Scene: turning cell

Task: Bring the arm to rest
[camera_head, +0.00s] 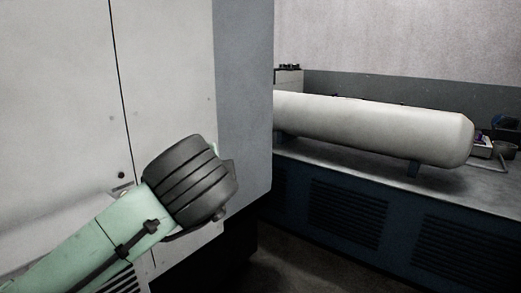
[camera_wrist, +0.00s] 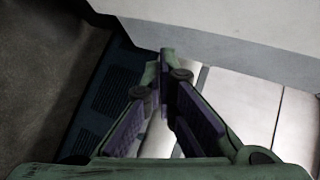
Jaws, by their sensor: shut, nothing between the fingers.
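My gripper (camera_wrist: 164,75) shows in the wrist view with its two purple-padded green fingers brought together at the tips. Nothing is held between them. In the head view only a green link of my arm with a dark ribbed joint shows at the lower left, in front of the white cabinet; the gripper itself does not show there.
A tall white and grey machine cabinet (camera_head: 165,80) fills the left of the head view, close to my arm. To the right, a long white cylindrical tank (camera_head: 370,128) lies on a dark blue vented bench (camera_head: 345,205). Bare floor (camera_head: 290,262) shows between cabinet and bench.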

